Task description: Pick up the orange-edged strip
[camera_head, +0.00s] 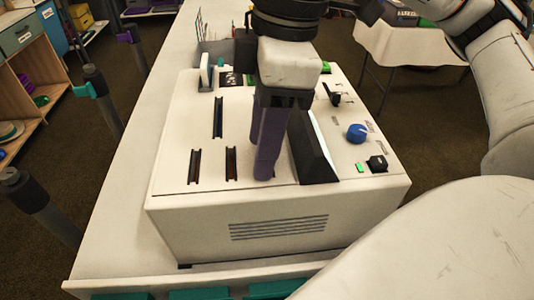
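My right gripper (264,168) comes down from the top of the view, with its purple fingers pointing at the top of a white console (180,125). The fingers overlap from this angle, so I cannot tell if they are open or shut, or if anything is between them. I cannot pick out an orange-edged strip for certain. Narrow dark slots lie left of the fingers: one farther back (218,117), one front left (195,166) and one right beside the fingers (231,164). The fingers hide part of the console top. My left gripper is not in view.
A black wedge (316,160) rises just right of the fingers. A blue knob (357,133) and a black switch (377,163) are farther right. A white upright piece (206,72) stands at the back left. The white table (110,235) is clear left of the console.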

